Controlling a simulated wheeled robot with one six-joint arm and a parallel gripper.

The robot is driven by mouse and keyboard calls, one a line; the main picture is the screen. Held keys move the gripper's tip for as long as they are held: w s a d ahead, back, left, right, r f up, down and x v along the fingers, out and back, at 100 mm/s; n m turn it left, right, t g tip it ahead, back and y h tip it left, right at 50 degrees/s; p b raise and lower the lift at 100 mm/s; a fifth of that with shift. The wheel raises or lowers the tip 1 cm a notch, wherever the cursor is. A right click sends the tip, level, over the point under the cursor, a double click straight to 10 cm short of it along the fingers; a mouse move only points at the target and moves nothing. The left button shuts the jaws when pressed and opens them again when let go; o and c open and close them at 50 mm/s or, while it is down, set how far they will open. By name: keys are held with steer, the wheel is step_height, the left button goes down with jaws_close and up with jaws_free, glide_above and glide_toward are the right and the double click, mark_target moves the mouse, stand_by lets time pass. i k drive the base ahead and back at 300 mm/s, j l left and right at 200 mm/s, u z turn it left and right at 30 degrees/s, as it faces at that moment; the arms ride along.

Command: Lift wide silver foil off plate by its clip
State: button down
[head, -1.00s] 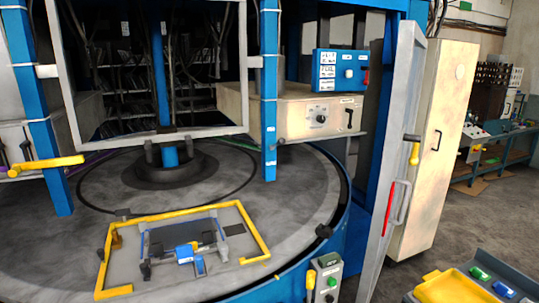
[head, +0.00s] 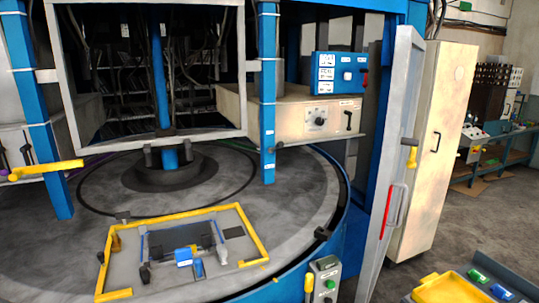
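A grey plate (head: 125,270) with a yellow L-shaped edging lies on the round turntable, low left of centre in the head view. On it is a dark, blue-edged piece (head: 180,238) with small dark blocks around it. A blue clip (head: 183,257) with a white label sits at its front edge. A second small blue part (head: 198,268) is beside the clip, to its right. I cannot tell the wide silver foil apart from the grey surfaces at this size. My gripper is not in view.
The turntable (head: 300,215) has bare room around the plate. A white-framed window and blue posts (head: 268,110) stand behind it. A grey door (head: 400,150) with a red handle is at right. A yellow tray (head: 440,288) and a control box (head: 323,280) are in front.

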mark_target(181, 234)
steer(key=k+j, duration=0.2)
steer(key=i+l, duration=0.1)
steer(key=j, duration=0.15)
steer(key=i+j+u, duration=0.35)
steer(key=i, duration=0.3)
steer(key=i+u, duration=0.4)
steer(key=i, duration=0.2)
